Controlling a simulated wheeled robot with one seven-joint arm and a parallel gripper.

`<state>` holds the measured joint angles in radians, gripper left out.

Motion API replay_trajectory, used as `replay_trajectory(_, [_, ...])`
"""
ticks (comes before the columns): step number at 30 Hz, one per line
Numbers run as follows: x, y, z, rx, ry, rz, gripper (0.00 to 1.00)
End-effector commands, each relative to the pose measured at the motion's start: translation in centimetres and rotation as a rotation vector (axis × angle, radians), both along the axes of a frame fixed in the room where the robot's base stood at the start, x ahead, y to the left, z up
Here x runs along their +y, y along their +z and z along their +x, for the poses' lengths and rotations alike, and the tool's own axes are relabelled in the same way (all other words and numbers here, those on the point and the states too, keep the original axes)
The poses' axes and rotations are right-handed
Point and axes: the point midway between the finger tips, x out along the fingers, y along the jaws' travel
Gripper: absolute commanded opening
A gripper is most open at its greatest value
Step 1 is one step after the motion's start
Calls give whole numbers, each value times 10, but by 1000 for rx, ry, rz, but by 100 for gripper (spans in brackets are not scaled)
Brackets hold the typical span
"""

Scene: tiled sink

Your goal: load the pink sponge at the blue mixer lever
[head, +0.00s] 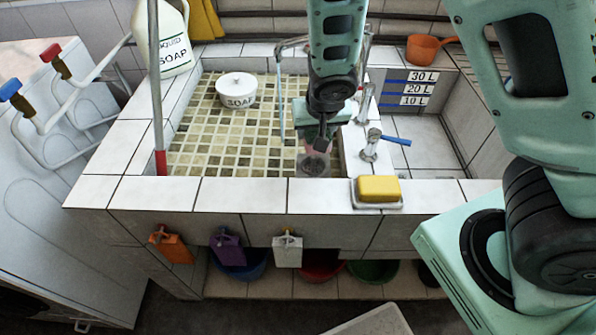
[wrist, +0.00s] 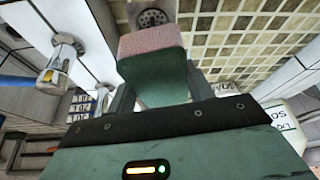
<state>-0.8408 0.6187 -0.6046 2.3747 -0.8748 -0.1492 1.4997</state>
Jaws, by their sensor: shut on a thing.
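My gripper (head: 322,142) hangs over the right side of the tiled basin. It is shut on the pink sponge (wrist: 152,40), which has a pink layer and a dark green layer. The sponge sits between the two fingers in the wrist view, near the round drain. In the head view the arm and gripper mostly hide it. The blue mixer lever (head: 396,140) sticks out to the right from a chrome tap on the divider, right of my gripper and apart from it. The lever also shows at the left edge of the wrist view (wrist: 18,90).
A yellow sponge (head: 378,188) rests on a dish on the front ledge. A white soap pot (head: 237,90) stands in the basin. A soap bottle (head: 164,38) stands at back left. The right basin (head: 425,145) has clear floor. A red-tipped pole (head: 160,160) stands at left.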

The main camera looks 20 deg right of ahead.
Motion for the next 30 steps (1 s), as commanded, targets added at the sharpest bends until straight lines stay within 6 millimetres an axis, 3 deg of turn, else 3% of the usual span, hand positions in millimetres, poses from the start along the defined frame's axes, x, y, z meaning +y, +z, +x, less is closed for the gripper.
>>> replay_trajectory(1, [6, -12, -1, -3, -8, 3, 34])
replay_trajectory(15, [39, -44, -16, -3, -135, 3, 34])
replay_trajectory(23, [48, -46, -19, -2, -166, 0, 34])
replay_trajectory(30, [49, -46, -5, 0, -169, 0, 34])
